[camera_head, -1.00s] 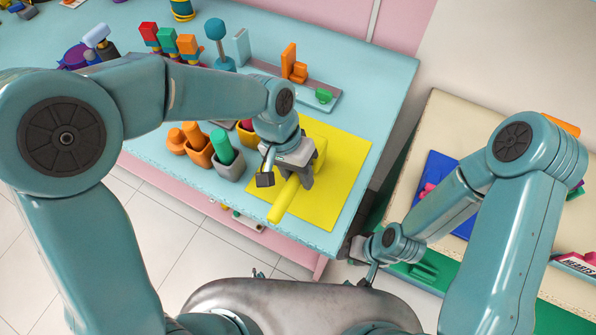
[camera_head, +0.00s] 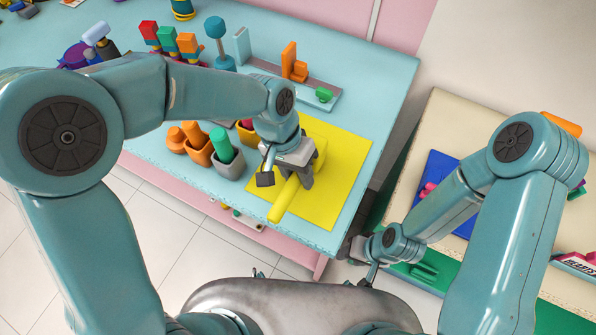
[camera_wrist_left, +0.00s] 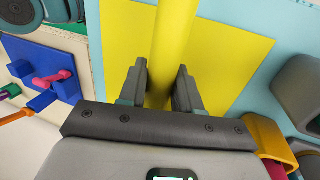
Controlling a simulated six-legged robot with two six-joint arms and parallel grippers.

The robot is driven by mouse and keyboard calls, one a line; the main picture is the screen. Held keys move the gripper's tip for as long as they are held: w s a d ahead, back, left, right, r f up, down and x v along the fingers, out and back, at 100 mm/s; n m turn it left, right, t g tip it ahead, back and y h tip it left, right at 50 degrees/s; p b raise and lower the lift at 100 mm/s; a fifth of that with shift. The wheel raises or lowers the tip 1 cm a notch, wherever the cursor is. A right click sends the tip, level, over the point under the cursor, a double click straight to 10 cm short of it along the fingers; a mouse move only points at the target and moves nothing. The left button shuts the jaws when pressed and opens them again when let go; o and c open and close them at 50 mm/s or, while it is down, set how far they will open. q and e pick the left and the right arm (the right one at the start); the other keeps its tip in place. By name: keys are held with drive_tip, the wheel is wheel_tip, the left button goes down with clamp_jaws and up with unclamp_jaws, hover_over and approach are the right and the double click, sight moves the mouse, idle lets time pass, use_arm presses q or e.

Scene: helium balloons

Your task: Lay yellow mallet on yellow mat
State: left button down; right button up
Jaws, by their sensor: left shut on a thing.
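The yellow mallet (camera_head: 282,203) is in my left gripper (camera_head: 299,180), which is shut on its handle. The handle's end points toward the table's near edge, and the mallet's head is partly hidden behind the gripper. The mallet is over the yellow mat (camera_head: 345,165); I cannot tell whether it touches it. In the left wrist view the mallet's handle (camera_wrist_left: 174,30) runs between the two fingers, with the mat (camera_wrist_left: 228,60) behind it. My right gripper (camera_head: 366,268) hangs low near the front, away from the mallet; its jaws are too small to read.
Pots with orange and green pegs (camera_head: 222,147) stand left of the mat.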

use_arm(q)
drive_tip(key=shift+f, duration=0.35)
unclamp_jaws()
drive_tip(key=shift+r, duration=0.1)
idle(0.3)
drive_tip(key=p+v, duration=0.6)
drive_tip(key=v, duration=0.3)
idle(0.9)
idle(0.6)
